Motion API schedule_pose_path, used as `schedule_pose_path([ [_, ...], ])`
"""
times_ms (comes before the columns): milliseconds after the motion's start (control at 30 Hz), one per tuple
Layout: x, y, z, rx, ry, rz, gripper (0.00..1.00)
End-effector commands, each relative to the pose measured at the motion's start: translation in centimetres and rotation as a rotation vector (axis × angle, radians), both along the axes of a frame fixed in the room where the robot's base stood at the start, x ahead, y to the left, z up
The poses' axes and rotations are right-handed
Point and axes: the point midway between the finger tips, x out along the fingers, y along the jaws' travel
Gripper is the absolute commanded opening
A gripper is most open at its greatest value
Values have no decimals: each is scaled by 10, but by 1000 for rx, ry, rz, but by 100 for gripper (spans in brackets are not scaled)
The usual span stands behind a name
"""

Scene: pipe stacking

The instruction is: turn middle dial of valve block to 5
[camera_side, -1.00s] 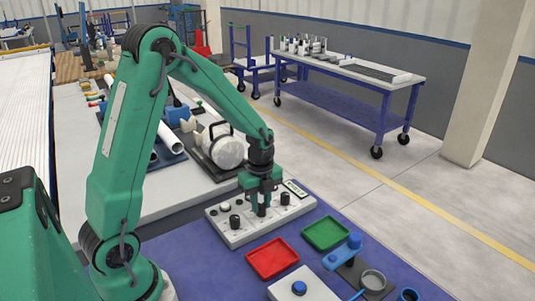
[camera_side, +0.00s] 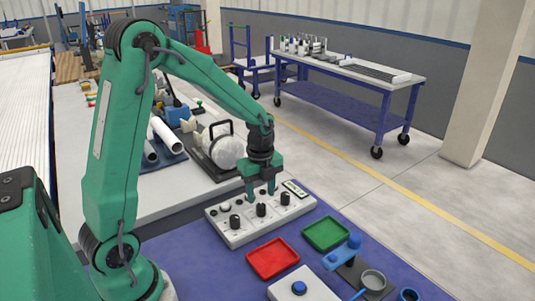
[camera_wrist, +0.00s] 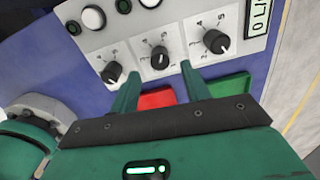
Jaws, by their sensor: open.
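The valve block (camera_side: 234,238) is a pale panel with three black dials in a row, lying on the blue mat. The middle dial (camera_side: 261,210) stands between the left dial (camera_side: 235,221) and the right dial (camera_side: 285,198). In the wrist view the middle dial (camera_wrist: 160,58) has numbers around it, with a 5 above it; its exact pointer setting is too small to tell. My gripper (camera_side: 261,193) is open and empty, above and apart from the middle dial. Its two fingers (camera_wrist: 159,86) point toward the dial row in the wrist view.
The block also carries a display (camera_wrist: 259,18) and several round buttons or lamps. A red tray (camera_side: 272,259) and a green tray (camera_side: 325,233) lie in front. A blue-handled fixture (camera_side: 344,250) is to the right. A white round canister (camera_side: 226,152) and white pipes (camera_side: 166,136) are behind.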

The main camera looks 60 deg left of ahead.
Motion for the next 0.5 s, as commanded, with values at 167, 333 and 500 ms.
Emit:
schedule_pose_path([
  [167, 0, 0, 24, 1, -3, 0, 47],
  [333, 0, 0, 37, 0, -1, -1, 47],
  [500, 0, 0, 40, 0, 0, -1, 47],
])
